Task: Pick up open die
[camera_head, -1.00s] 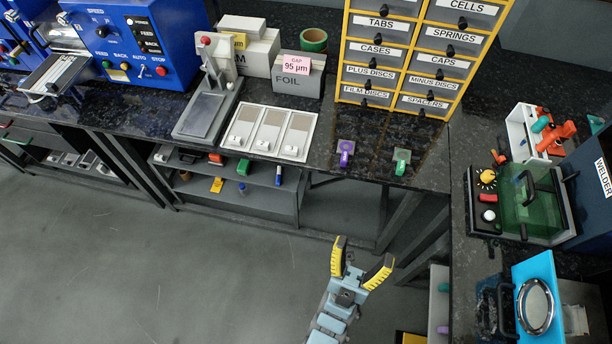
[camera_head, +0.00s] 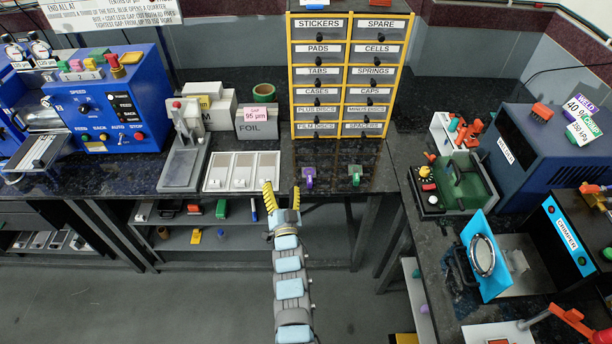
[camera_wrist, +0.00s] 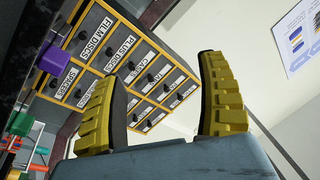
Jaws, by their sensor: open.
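I cannot tell for sure which thing is the open die; no label for it is readable. A small purple tool (camera_head: 308,177) and a small green tool (camera_head: 355,175) stand apart near the counter's front edge, below the drawer cabinet. My gripper (camera_head: 282,196) is open, with yellow ridged fingers, near the counter's front edge to the left of the purple tool. In the wrist view my gripper (camera_wrist: 158,85) has nothing between its fingers. A purple block (camera_wrist: 55,59) shows at the left there, outside the fingers.
The yellow-framed drawer cabinet (camera_head: 319,92) stands behind the small tools. A white three-part tray (camera_head: 241,188) lies left of them. A shelf with small coloured items (camera_head: 222,209) is under the counter. The right counter holds a green-lidded box (camera_head: 466,184) and the crimper (camera_head: 566,237).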

